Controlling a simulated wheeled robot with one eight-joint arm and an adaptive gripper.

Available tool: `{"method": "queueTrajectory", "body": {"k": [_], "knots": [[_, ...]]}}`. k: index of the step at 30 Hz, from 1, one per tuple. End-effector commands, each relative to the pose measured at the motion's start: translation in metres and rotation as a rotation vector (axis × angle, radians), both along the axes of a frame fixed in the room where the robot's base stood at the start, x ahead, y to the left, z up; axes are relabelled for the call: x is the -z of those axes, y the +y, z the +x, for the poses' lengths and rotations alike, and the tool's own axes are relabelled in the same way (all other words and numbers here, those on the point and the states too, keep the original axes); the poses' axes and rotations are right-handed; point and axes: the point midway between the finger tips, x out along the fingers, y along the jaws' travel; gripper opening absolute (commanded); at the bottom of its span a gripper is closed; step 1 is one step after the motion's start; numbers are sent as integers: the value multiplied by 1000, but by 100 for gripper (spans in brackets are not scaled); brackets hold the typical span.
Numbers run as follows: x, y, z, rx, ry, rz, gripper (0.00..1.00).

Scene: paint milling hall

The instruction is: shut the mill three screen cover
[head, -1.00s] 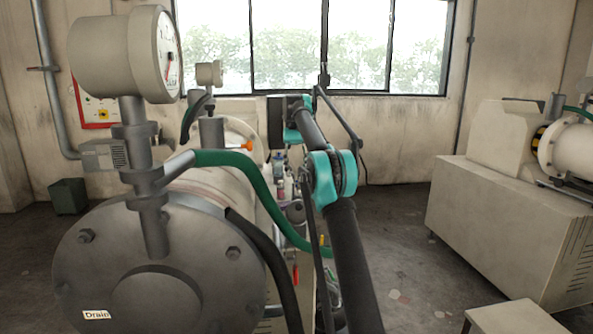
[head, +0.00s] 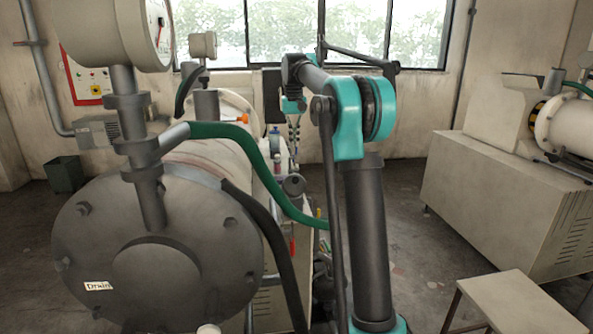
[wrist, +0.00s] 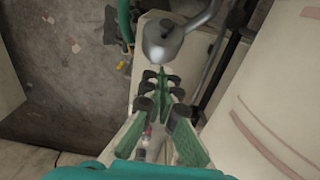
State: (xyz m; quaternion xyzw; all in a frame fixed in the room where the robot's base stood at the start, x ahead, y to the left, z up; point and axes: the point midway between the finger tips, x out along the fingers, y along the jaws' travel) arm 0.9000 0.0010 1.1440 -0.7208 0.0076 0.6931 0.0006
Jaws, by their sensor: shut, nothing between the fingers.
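A large grey mill (head: 150,265) with a round bolted end and a "Drain" label fills the left of the head view. No mill number is readable, and I cannot make out a screen cover for certain. My gripper (head: 295,160) hangs pointing down beside the mill's far right side. In the wrist view my gripper (wrist: 162,72) has its green fingers together and empty. A grey rounded metal fitting (wrist: 163,40) lies just past the fingertips there; I cannot tell whether they touch. It seems to be the grey round part (head: 293,186) in the head view.
A green hose (head: 262,170) and a black hose (head: 270,240) curve along the mill's right side. Small bottles (head: 275,142) stand near my gripper. A stool (head: 520,303) and another machine (head: 510,190) stand at right. Floor between them is clear.

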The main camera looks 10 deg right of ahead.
Motion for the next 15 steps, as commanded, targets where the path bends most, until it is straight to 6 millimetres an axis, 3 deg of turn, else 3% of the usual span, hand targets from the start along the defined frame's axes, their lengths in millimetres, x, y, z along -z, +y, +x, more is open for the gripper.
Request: {"method": "queueTrajectory", "body": {"k": [15], "knots": [[5,-5,-81,-8,-482,2,0]]}}
